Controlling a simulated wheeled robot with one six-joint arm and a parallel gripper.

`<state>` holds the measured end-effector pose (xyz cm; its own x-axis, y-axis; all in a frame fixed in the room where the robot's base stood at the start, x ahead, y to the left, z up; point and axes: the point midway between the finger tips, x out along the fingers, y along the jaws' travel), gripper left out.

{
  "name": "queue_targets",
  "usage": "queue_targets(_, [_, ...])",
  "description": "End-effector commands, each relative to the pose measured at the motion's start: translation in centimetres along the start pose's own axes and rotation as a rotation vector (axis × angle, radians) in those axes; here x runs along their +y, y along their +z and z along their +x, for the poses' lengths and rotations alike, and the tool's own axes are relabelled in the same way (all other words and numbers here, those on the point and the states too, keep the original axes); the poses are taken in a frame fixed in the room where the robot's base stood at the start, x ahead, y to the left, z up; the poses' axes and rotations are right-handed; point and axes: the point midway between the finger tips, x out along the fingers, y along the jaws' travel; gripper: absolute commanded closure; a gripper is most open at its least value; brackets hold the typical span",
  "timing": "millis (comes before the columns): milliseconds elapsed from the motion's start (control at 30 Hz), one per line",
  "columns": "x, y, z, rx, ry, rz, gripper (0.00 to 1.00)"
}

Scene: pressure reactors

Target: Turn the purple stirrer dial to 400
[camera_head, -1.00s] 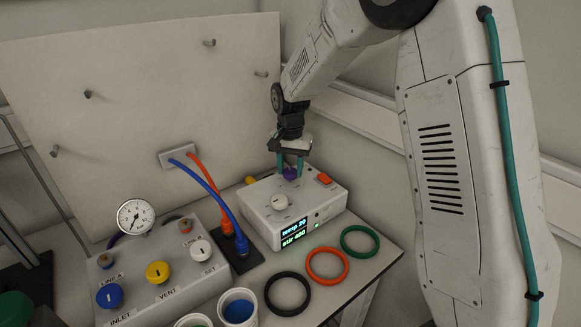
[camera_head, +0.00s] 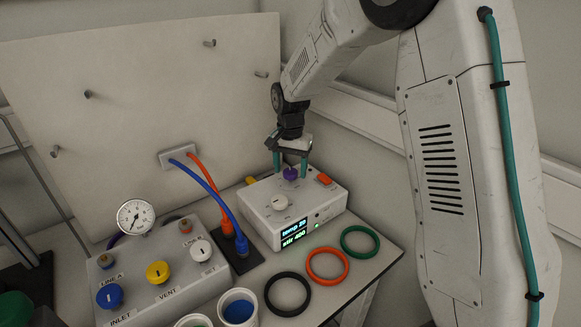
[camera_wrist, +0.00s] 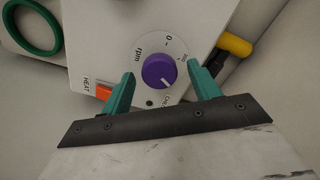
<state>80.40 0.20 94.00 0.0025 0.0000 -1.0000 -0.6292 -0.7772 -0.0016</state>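The purple stirrer dial (camera_wrist: 159,71) sits on top of the white control box (camera_head: 262,205), with a printed rpm scale around it. The box's display (camera_head: 294,232) reads "temp 20" and "stir 400". My gripper (camera_wrist: 163,80) is open, its teal fingers on either side of the dial and apart from it. In the head view my gripper (camera_head: 290,167) is just above the dial (camera_head: 290,174).
Black (camera_head: 287,292), orange (camera_head: 327,265) and green (camera_head: 360,241) rings lie in front. A valve box (camera_head: 160,285) and blue and orange cables stand to the left.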

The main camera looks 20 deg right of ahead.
Motion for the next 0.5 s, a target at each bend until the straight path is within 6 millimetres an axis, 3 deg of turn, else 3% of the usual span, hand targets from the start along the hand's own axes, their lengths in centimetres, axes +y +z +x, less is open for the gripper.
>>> queue_targets(233, [0.0,0.0,-0.9,0.001,-0.001,0.0,0.39])
queue_targets(500, [0.0,0.0,-5.5,0.002,-0.002,0.0,0.39])
